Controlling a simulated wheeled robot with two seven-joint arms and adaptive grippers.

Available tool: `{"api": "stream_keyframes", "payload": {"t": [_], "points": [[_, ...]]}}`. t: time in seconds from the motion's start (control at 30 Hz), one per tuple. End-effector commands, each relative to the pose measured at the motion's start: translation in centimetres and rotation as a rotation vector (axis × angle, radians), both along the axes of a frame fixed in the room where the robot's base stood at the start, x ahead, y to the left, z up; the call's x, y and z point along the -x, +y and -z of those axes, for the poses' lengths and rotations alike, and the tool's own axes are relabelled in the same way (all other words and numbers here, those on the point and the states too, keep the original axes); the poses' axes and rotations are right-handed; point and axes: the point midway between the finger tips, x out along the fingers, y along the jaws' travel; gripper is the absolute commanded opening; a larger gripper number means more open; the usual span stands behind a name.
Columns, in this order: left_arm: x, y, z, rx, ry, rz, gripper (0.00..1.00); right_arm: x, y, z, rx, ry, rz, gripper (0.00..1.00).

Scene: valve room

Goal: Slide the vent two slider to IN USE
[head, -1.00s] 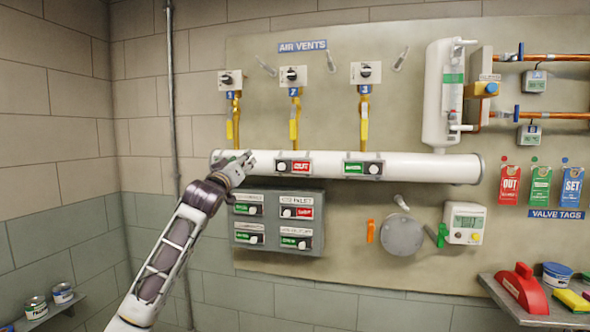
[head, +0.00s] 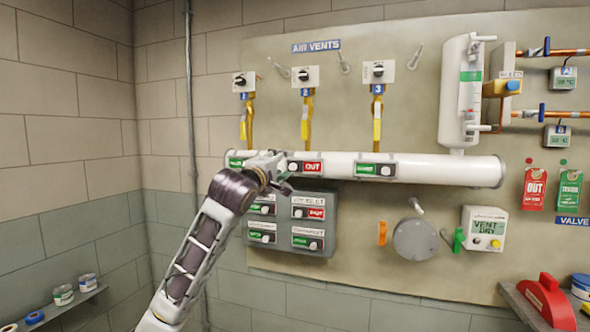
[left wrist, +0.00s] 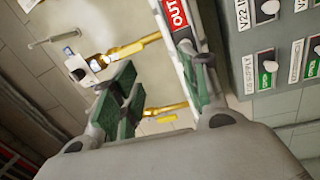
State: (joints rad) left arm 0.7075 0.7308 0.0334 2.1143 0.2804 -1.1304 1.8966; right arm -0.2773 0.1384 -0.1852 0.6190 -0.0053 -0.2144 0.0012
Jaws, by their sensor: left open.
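The vent two slider (head: 305,168) sits on the white horizontal pipe below vent valve 2 (head: 305,77). It shows a red OUT face with its pale knob at the left end. My left gripper (head: 284,172) is open and empty, just left of this knob and close in front of the pipe. I cannot tell whether it touches. In the left wrist view its fingers with green pads (left wrist: 157,92) stand wide apart, and the red OUT face (left wrist: 175,14) shows at the top. My right gripper is not in view.
The vent one slider (head: 235,162), partly hidden by my gripper, and vent three slider (head: 375,169) show green. A grey panel (head: 325,228) with several small sliders hangs below the pipe, partly behind my arm. A box with a display (head: 485,230) is at right.

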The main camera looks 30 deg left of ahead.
Motion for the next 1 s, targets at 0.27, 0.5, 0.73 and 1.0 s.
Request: {"api": "stream_keyframes", "payload": {"t": [0.27, 0.5, 0.73, 1.0], "points": [[0.0, 0.7, 1.8, 0.31, 0.018, -0.003, 0.44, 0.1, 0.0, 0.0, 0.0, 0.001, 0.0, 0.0], [0.0, 1.1, 2.7, 0.561, 0.004, -0.013, 0.44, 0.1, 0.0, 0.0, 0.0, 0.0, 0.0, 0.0], [0.0, 1.1, 2.8, 0.699, -0.026, -0.006, 0.44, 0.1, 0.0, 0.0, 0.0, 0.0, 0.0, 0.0], [0.0, 1.1, 2.8, 0.72, -0.031, -0.003, 0.44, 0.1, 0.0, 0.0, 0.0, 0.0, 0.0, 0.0]]}}
